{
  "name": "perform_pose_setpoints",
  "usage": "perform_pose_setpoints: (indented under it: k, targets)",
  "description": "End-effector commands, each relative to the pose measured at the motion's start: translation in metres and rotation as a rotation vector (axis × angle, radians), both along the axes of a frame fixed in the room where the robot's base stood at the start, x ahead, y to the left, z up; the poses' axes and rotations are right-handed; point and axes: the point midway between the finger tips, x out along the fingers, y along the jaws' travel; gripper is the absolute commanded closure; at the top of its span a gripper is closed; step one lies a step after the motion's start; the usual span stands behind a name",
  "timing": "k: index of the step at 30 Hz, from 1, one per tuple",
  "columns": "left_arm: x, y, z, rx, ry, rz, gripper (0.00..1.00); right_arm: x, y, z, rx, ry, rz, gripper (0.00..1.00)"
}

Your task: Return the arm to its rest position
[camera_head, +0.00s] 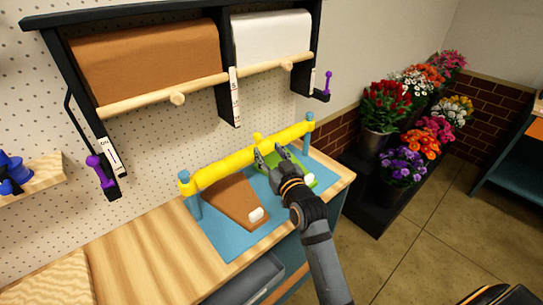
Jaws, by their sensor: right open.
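My right arm (318,250) reaches up from the bottom of the head view. Its gripper (270,153) is open over the right part of the work mat, its fingers pointing at the yellow roll. From this view I cannot tell whether the fingers touch the roll. No object shows between them. A green item (304,179) lies under and beside the gripper, partly hidden by it. My left gripper is not in view.
The yellow roll (225,167) spans two blue posts over a blue mat (226,240). A paper rack (168,95) hangs above. Flower buckets (378,142) stand right. The counter's left (130,250) is clear.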

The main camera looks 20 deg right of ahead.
Motion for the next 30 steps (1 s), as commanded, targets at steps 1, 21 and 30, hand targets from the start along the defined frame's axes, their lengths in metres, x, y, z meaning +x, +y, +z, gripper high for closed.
perform_pose_setpoints:
  k: [1,21,30]
  targets:
    - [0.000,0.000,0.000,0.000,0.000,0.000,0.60,-0.007,0.000,-0.001,0.002,0.002,0.000,0.51]
    - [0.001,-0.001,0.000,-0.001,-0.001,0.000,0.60,-0.024,-0.001,-0.012,-0.007,0.044,0.005,0.51]
    - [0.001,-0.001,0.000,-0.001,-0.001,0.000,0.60,-0.127,-0.015,-0.156,-0.082,0.686,0.031,0.51]
